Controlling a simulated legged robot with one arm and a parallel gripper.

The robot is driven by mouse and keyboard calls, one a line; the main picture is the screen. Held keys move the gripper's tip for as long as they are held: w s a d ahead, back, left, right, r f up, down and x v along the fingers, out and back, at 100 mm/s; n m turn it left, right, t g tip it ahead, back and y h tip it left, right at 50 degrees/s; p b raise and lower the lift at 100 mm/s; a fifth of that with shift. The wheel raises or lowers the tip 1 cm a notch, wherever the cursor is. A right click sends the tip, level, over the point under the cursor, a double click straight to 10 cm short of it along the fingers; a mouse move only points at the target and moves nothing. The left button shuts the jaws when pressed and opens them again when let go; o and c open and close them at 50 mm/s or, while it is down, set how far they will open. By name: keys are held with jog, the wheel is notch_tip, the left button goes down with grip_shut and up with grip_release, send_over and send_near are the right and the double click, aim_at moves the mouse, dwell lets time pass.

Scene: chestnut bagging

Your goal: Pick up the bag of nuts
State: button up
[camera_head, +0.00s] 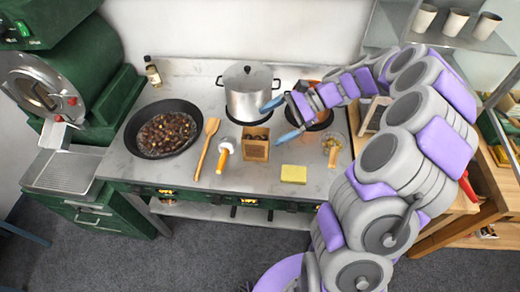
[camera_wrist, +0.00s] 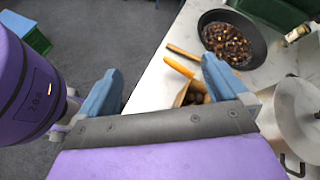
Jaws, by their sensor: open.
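The bag of nuts (camera_head: 256,150) is a small brown paper bag with an open top and dark nuts inside. It stands upright on the steel counter in front of the pot. My gripper (camera_head: 281,120) has blue fingers spread apart and empty, above and just right of the bag. In the wrist view, my gripper's fingers (camera_wrist: 160,70) are wide apart. The bag (camera_wrist: 182,93) shows there beside the right finger, which hides part of it.
A black pan of chestnuts (camera_head: 132,144) is at left, with a wooden spoon (camera_head: 206,147) and a yellow-handled tool (camera_head: 221,162) beside it. A lidded pot (camera_head: 248,106) stands behind the bag.

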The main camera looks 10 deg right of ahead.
jog(key=w+d+f+m+t+y, duration=0.1)
jog(key=w+d+f+m+t, duration=0.2)
jog(key=w+d+f+m, duration=0.3)
jog(key=m+t+b, duration=0.2)
jog(key=b, duration=0.1)
send_over(257, 136)
jog(key=s+d, duration=0.3)
jog(key=s, duration=0.1)
notch_tip(257, 136, down, 9)
jog(key=shift+r, duration=0.1)
jog(key=x, duration=0.2)
jog(key=b+x, duration=0.1)
jog(key=x, duration=0.2)
jog(key=shift+s+a+f+b, duration=0.2)
jog(key=shift+a+f+b, duration=0.1)
jog(key=shift+d, duration=0.7)
jog(key=shift+c, duration=1.4)
jog(key=shift+d, duration=0.3)
jog(key=c, duration=0.3)
jog(key=shift+a, duration=0.75)
jog(key=c, duration=0.9)
jog(key=shift+d, duration=0.55)
jog(key=shift+c, duration=0.6)
